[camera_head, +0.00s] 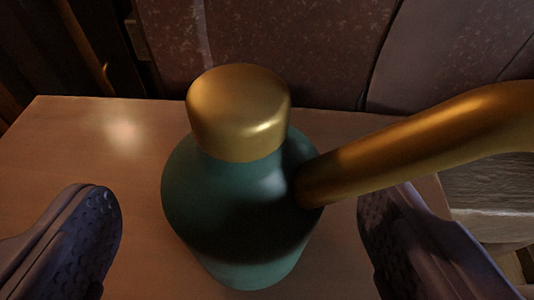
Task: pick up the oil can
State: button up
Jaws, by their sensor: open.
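The oil can (235,215) has a teal, rounded body, a brass cap (238,110) and a thick brass spout (420,137) that points to the upper right. It stands upright on a wooden surface. My gripper (240,235) is open, with one dark, dimpled finger left of the can and the other right of it. The left finger is clearly apart from the body. The right finger is partly under the spout in the picture, and its tip is partly hidden by it. I see no contact with either finger.
The wooden tabletop (75,150) is clear to the left of the can. Its far edge lies just behind the can, with speckled dark stone-like panels (275,40) beyond. Dark upright woodwork stands at the upper left. A grey block (490,190) lies past the right edge.

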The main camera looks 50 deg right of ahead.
aim_at(245, 241)
jog(key=b+x, duration=0.1)
jog(key=x, duration=0.2)
jog(key=shift+w+d+f, duration=0.1)
jog(key=shift+w+d, duration=0.05)
jog(key=shift+d, duration=0.1)
jog(key=c, duration=1)
jog(key=shift+c, duration=0.2)
